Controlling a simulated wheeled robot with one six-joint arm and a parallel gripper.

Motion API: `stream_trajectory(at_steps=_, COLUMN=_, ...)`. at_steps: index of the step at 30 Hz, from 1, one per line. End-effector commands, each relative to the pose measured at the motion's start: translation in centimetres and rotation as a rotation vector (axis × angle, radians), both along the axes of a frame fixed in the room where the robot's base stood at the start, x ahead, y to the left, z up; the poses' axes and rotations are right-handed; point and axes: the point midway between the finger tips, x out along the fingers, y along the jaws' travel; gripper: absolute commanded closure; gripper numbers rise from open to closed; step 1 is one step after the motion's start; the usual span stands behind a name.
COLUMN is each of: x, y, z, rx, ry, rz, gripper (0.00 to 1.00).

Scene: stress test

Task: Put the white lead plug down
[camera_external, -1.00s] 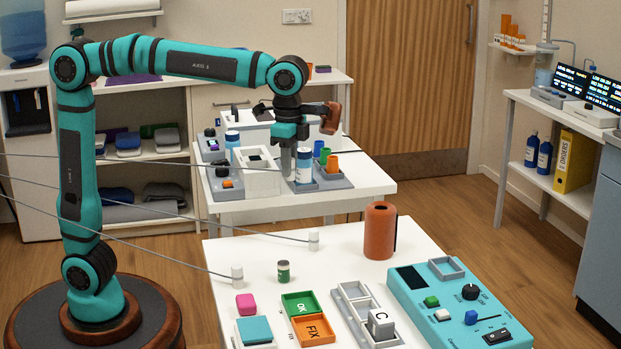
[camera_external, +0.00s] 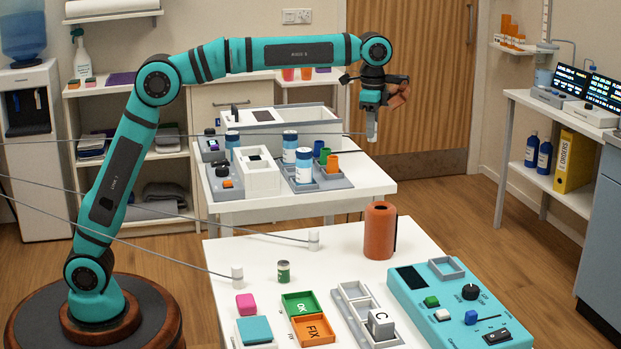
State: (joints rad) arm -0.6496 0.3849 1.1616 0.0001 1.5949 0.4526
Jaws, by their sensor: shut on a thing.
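My gripper (camera_external: 371,112) is raised above the right end of the back table, pointing down. It is shut on a pale plug (camera_external: 371,131) on a thin grey lead that runs in from the left edge. The plug hangs clear of any surface; the fingers partly hide it. Two other white lead plugs stand upright on the front table: one near its back edge (camera_external: 314,240) and one near its left edge (camera_external: 237,274). Each has a lead to the left.
The back table (camera_external: 375,181) holds a white box (camera_external: 257,175), blue-capped bottles (camera_external: 304,166) and coloured cups (camera_external: 333,163). The front table (camera_external: 340,262) has an orange-brown cylinder (camera_external: 379,232), a small green jar (camera_external: 283,271), trays and a teal control panel (camera_external: 440,308).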

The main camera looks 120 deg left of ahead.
Motion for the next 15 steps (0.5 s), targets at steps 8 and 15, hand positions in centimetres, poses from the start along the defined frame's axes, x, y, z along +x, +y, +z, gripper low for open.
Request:
stream_trajectory(at_steps=8, x=0.0, y=0.4, z=-0.8, rx=-0.001, ry=0.002, rz=0.0, gripper=1.0)
stream_trajectory(at_steps=15, x=0.0, y=0.4, z=-4.6, rx=-0.002, ry=0.003, rz=0.0, gripper=1.0)
